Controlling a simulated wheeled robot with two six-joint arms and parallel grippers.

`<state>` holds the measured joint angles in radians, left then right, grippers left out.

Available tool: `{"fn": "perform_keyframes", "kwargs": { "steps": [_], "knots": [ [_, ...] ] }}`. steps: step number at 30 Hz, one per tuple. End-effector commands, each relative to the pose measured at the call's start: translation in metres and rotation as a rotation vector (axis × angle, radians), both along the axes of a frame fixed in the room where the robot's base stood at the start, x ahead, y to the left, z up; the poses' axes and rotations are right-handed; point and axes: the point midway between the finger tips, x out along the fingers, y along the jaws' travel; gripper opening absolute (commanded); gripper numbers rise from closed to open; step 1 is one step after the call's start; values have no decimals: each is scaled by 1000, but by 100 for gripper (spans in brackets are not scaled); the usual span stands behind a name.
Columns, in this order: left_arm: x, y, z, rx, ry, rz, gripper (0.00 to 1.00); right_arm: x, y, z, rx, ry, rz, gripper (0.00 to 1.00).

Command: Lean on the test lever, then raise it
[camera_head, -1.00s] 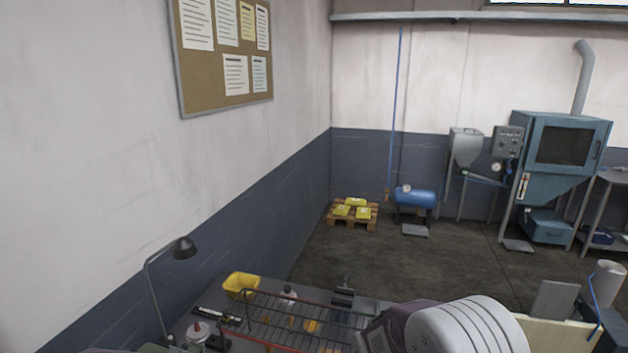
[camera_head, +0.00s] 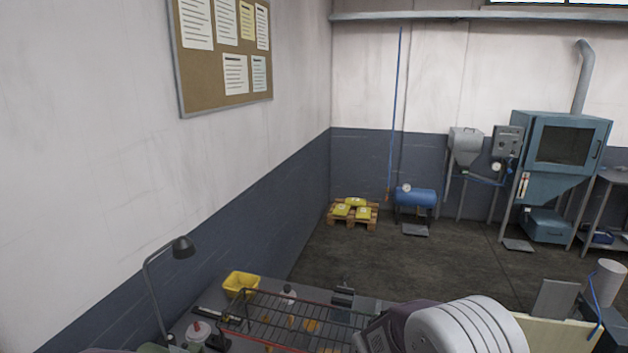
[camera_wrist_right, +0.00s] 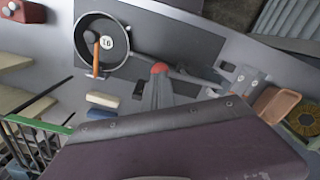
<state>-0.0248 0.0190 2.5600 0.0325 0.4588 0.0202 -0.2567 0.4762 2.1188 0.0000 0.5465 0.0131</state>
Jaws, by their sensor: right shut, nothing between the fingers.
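The test lever has a red knob (camera_wrist_right: 158,68) at its end and a grey bar running right to a grey metal mount (camera_wrist_right: 245,80) in the right wrist view. My right gripper (camera_wrist_right: 157,84) is shut and empty, its grey fingers pointing up at the knob. The fingertips overlap the near side of the knob; I cannot tell if they touch it. The lever is not clearly seen in the head view, where my right arm covers the bench's near right part. My left gripper is out of view.
A wire rack (camera_head: 295,322), yellow bin (camera_head: 240,284) and desk lamp (camera_head: 182,247) stand on the bench.

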Motion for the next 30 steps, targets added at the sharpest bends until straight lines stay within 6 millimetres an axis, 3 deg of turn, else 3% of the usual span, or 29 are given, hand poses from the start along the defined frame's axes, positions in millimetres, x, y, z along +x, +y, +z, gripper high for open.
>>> {"fn": "perform_keyframes", "kwargs": {
  "steps": [30],
  "knots": [
    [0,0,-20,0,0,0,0,0,0,-27,0,1,0,0]
  ]
}}
